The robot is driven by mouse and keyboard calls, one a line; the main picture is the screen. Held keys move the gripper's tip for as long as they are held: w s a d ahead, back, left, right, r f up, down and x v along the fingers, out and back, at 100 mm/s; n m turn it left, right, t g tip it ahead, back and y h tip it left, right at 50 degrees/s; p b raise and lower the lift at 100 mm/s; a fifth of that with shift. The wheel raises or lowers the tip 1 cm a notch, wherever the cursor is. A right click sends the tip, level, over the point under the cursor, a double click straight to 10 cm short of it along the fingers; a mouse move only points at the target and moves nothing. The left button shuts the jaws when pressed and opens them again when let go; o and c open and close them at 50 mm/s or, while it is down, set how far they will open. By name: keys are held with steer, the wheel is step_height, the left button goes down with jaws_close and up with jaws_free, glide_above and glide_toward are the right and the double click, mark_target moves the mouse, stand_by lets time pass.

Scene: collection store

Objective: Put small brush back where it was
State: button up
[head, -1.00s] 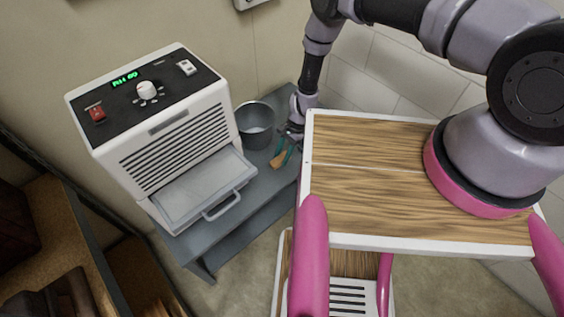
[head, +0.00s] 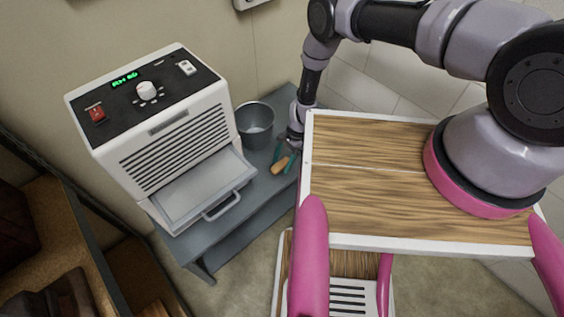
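The small brush (head: 280,166), a short tan wooden piece, lies on or just above the grey bench (head: 240,208), in front of a grey bucket; exact contact is too small to tell. My gripper (head: 284,158) is at the brush, reaching down from my arm at the upper right. Its two teal fingers are spread, one behind the brush and one at its right end, with a gap between them. My gripper's base is partly hidden by the wooden-topped part of my body.
A grey bucket (head: 256,124) stands on the bench just behind the brush. A white dehumidifier (head: 160,125) with a pulled-out tray (head: 205,190) stands to the left. The wall is close behind. A wooden shelf (head: 60,235) is at the lower left.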

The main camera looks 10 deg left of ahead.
steer(key=shift+r, duration=0.15)
steer(key=v, duration=1.2)
steer(key=shift+d, duration=0.1)
